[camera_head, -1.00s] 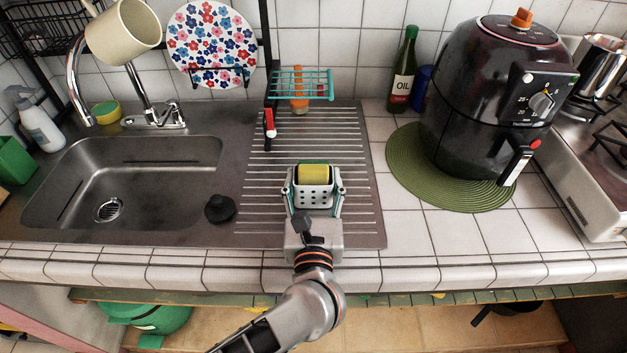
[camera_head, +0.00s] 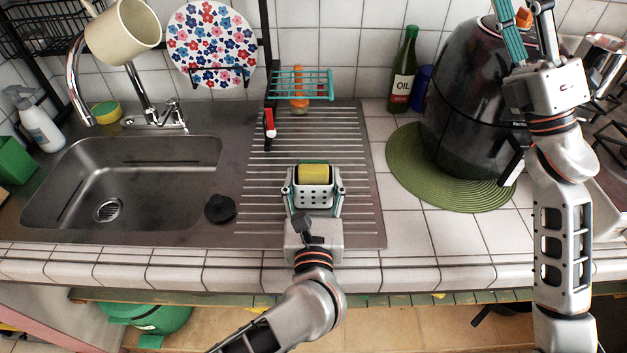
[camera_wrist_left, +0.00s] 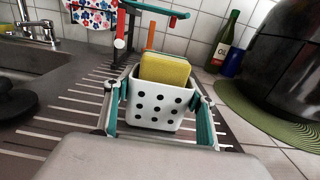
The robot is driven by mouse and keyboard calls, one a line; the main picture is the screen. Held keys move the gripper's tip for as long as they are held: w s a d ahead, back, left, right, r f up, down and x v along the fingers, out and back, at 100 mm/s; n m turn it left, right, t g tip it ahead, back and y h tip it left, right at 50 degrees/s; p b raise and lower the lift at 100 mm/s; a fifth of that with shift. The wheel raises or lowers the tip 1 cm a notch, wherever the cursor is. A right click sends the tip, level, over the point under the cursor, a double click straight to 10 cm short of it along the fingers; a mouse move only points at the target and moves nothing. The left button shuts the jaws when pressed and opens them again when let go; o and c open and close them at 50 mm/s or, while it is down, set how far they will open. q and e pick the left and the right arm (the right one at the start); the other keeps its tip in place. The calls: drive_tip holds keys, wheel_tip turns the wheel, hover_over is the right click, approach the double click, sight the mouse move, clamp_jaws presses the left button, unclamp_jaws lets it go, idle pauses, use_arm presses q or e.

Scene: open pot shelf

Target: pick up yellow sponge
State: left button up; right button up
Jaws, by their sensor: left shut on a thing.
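The yellow sponge (camera_head: 314,173) with a green layer stands upright in a white holder (camera_head: 312,196) with black dots, on the ribbed drainboard. In the left wrist view the sponge (camera_wrist_left: 164,70) sticks up out of the holder (camera_wrist_left: 156,106). My left gripper (camera_head: 313,190) is shut on the holder, with one teal finger against each side; the fingers do not touch the sponge. The sponge's lower part is hidden inside the holder. My right gripper (camera_head: 528,35) is raised in front of the air fryer at the right, with its fingers apart and nothing seen between them.
A second yellow-green sponge (camera_head: 106,112) lies behind the sink (camera_head: 150,180). A black plug (camera_head: 220,208) is left of my left gripper. A teal rack (camera_head: 301,84) stands behind the holder. An oil bottle (camera_head: 403,72) and the air fryer (camera_head: 465,110) on a green mat (camera_head: 415,180) are right.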

drive_tip(key=s+a+f+n+g+y, duration=0.1)
drive_tip(key=s+a+n+g+y, duration=0.15)
drive_tip(key=a+g+y, duration=0.3)
drive_tip(key=s+a+n+g+y, duration=0.2)
drive_tip(key=a+n+g+y, duration=0.25)
drive_tip(key=a, duration=0.25)
drive_tip(key=n+g+h, duration=0.4)
drive_tip(key=n+g, duration=0.6)
drive_tip(key=n, duration=0.1)
hover_over(324, 168)
drive_tip(key=d, duration=0.1)
wheel_tip(324, 168, down, 17)
wheel_tip(324, 168, down, 13)
drive_tip(key=n+g+h, duration=0.2)
drive_tip(key=n+h, duration=0.1)
drive_tip(key=n, duration=0.1)
drive_tip(key=shift+f+g+h, duration=0.1)
drive_tip(key=shift+g+h, duration=0.2)
drive_tip(key=shift+h, duration=0.1)
drive_tip(key=shift+a+f, duration=0.1)
drive_tip(key=shift+a, duration=0.35)
drive_tip(key=a, duration=0.6)
drive_tip(key=shift+w+a+r, duration=0.2)
drive_tip(key=shift+w+a, duration=0.05)
drive_tip(key=shift+w, duration=0.05)
drive_tip(key=c, duration=1)
